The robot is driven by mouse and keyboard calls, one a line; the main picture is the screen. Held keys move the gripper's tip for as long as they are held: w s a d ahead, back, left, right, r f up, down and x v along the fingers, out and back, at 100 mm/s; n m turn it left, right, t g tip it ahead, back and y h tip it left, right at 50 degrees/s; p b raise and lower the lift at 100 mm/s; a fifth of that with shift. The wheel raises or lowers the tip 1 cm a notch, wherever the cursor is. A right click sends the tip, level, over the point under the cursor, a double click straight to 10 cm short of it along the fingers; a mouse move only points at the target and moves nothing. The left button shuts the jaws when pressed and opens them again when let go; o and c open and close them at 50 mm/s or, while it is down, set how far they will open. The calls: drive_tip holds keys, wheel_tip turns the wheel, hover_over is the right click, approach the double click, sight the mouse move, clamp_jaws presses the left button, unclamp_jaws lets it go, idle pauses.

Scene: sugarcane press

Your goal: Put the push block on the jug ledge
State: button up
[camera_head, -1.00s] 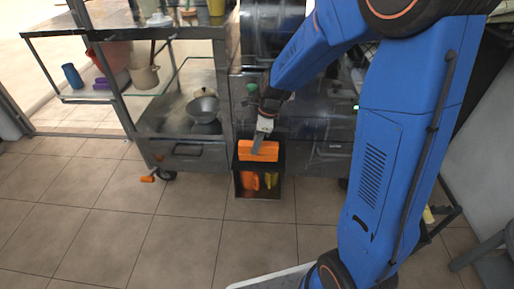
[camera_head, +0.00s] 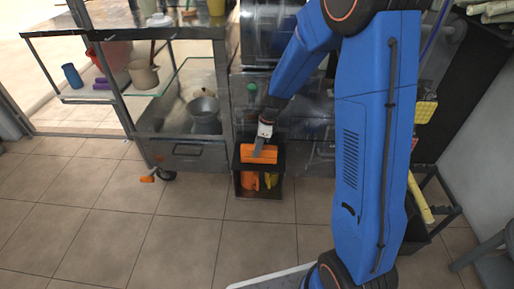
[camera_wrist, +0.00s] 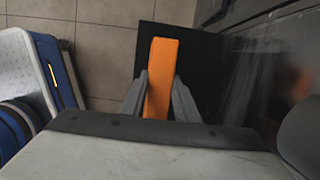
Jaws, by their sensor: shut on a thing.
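The push block, an orange bar (camera_head: 246,151), is at the top of a small black open-front stand (camera_head: 237,176) before the press (camera_head: 310,100). It also shows in the wrist view (camera_wrist: 163,70), upright in the picture over a dark flat surface. My gripper (camera_head: 260,153) comes down onto the block from above. In the wrist view its two grey fingers (camera_wrist: 159,95) are on both sides of the block, closed on it. Whether the block touches the stand cannot be told. I cannot clearly make out the jug ledge; my blue arm hides part of the press.
Orange and yellow things (camera_head: 250,181) lie inside the stand. A steel cart (camera_head: 187,155) with a metal bowl (camera_head: 204,107) stands to the left. A small orange piece (camera_head: 147,179) lies by its wheel. A dark rack (camera_head: 440,205) stands at right. The tiled floor in front is clear.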

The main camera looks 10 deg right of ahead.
drive_tip(key=shift+w+f, duration=0.1)
drive_tip(key=shift+f, duration=0.15)
drive_tip(key=o, duration=1.1)
drive_tip(key=shift+r, duration=0.1)
drive_tip(key=w+v, duration=0.1)
drive_tip(key=v, duration=1)
drive_tip(key=s+d+r+n+t+h, duration=0.1)
drive_tip(key=s+d+r+n, duration=0.1)
drive_tip(key=s+r+n, duration=0.5)
drive_tip(key=s+d+r+n+t, duration=0.1)
drive_tip(key=s+r+n, duration=0.3)
drive_tip(key=s, duration=0.5)
drive_tip(key=s+d+r+n+t, duration=0.1)
drive_tip(key=s+d+n, duration=0.1)
drive_tip(key=s+n, duration=0.3)
drive_tip(key=s+d+r+n+t+h, duration=0.1)
drive_tip(key=s+n, duration=0.4)
drive_tip(key=s, duration=0.7)
drive_tip(key=shift+s+d+r+n+h, duration=0.3)
drive_tip(key=shift+s+d+r, duration=0.1)
drive_tip(key=shift+d, duration=0.25)
